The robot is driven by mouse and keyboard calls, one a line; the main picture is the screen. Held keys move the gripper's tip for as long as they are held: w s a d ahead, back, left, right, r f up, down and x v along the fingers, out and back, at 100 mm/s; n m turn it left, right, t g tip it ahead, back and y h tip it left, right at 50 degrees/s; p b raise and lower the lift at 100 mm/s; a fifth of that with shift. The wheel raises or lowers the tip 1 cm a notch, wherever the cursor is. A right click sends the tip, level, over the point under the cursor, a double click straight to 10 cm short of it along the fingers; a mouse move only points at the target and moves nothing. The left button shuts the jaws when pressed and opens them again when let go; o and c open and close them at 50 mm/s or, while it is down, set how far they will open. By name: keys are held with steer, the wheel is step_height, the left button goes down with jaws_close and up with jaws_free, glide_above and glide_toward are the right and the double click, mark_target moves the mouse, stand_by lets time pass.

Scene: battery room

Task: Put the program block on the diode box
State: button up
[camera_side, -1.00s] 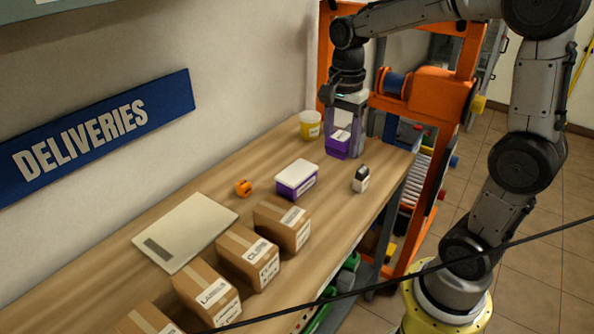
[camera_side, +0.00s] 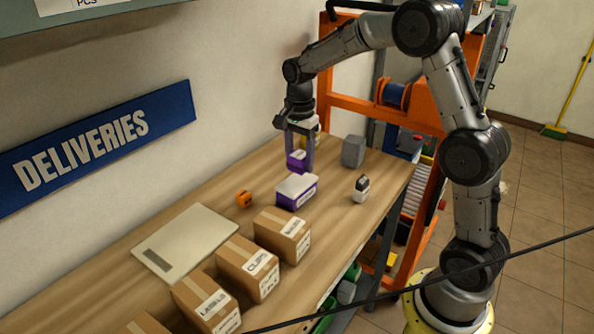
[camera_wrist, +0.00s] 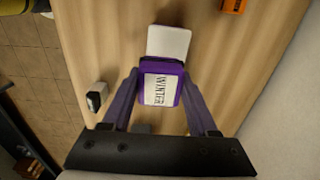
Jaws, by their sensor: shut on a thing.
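My gripper (camera_side: 300,163) is shut on a small purple block (camera_side: 296,157) with a white label; I take this as the program block. In the wrist view the block (camera_wrist: 161,88) sits between the fingers, its label reading "WINTER". A purple box with a white lid (camera_side: 296,185) stands on the table just in front of the held block in the side view. Its white top (camera_wrist: 168,42) shows just beyond the block in the wrist view. The two look apart in the side view. Its label is too small to read, so I cannot tell whether it is the diode box.
A grey block (camera_side: 353,151) and a white bottle with a black top (camera_side: 361,188) stand to the right. An orange item (camera_side: 244,199) lies left. Cardboard boxes (camera_side: 248,266) line the front edge, beside a flat beige panel (camera_side: 186,240).

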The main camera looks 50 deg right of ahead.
mark_target(297, 181)
steer(key=shift+w+f, duration=0.25)
steer(key=shift+f, duration=0.05)
steer(key=shift+w+d+f, duration=0.1)
steer(key=shift+w+f, duration=0.1)
steer(key=shift+f, duration=1.6)
steer(key=shift+f, duration=0.1)
steer(key=o, duration=1.4)
